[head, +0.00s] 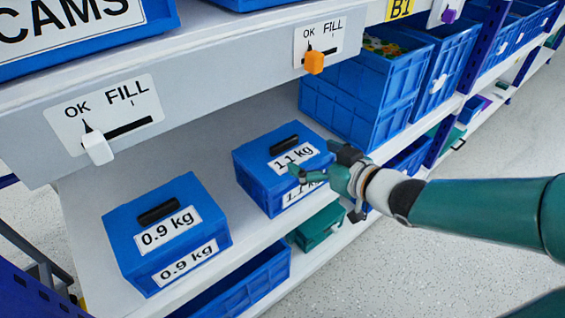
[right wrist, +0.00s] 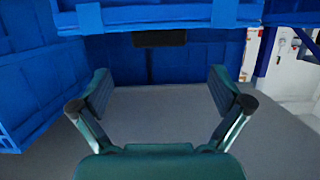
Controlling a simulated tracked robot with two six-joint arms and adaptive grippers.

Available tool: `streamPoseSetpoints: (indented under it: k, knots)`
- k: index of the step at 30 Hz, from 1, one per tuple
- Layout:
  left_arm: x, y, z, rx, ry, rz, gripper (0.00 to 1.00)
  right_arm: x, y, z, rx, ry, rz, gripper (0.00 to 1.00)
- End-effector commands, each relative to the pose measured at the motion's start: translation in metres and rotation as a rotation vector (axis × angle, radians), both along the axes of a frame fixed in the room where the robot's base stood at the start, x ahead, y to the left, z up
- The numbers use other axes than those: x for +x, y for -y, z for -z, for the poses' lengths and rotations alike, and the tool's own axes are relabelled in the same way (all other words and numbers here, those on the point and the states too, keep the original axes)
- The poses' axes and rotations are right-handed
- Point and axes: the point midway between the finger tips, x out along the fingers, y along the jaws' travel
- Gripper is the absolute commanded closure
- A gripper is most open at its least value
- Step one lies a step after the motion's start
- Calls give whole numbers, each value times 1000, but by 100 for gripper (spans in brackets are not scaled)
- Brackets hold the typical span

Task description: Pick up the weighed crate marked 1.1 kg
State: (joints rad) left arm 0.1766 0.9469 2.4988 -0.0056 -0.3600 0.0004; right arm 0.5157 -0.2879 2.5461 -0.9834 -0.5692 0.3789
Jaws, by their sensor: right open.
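The crate marked 1.1 kg (head: 253,180) is a closed blue box with white labels on its top and front. It sits on the middle shelf, with a dark handle (head: 284,145) on its lid. My right gripper (head: 318,166) is open over the crate's front right side and partly hides the labels. In the right wrist view the open fingers (right wrist: 160,95) have nothing between them, and blue surfaces and a dark bar show beyond. I cannot tell there whether the fingers touch the crate. My left gripper is not in view.
A similar crate marked 0.9 kg (head: 190,215) sits left on the same shelf (head: 85,190). An upper ledge with sliders, one white (head: 97,148) and one orange (head: 314,62), overhangs it. Blue bins (head: 345,105) stand to the right. A green box (head: 318,228) is below.

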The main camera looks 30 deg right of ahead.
Motion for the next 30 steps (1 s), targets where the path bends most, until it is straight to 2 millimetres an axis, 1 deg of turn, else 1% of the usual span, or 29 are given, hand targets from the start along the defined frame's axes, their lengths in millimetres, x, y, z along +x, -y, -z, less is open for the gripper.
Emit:
streamPoseSetpoints:
  k: [1, 4, 5, 6, 9, 16, 24, 27, 30]
  knots:
    - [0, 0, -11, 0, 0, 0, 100, 7, -1, -2, 6, -5, -2, 0]
    - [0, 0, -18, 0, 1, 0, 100, 17, -2, 3, 0, -7, 3, 0]
    - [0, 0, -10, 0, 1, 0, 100, 22, -2, 10, -2, -4, 3, 0]
    - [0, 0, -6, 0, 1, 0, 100, 29, -2, 12, -3, -1, 3, 0]
    - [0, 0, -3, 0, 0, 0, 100, 38, -2, 14, -4, -2, 4, 0]
    - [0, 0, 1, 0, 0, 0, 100, 51, -3, 17, -5, -1, 5, 0]
    - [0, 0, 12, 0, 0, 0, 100, 86, -6, 26, -5, -2, 5, 0]
    - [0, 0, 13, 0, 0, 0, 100, 92, -6, 28, -4, -3, 5, 0]
    - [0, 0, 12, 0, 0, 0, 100, 93, -6, 27, -4, -2, 7, 0]
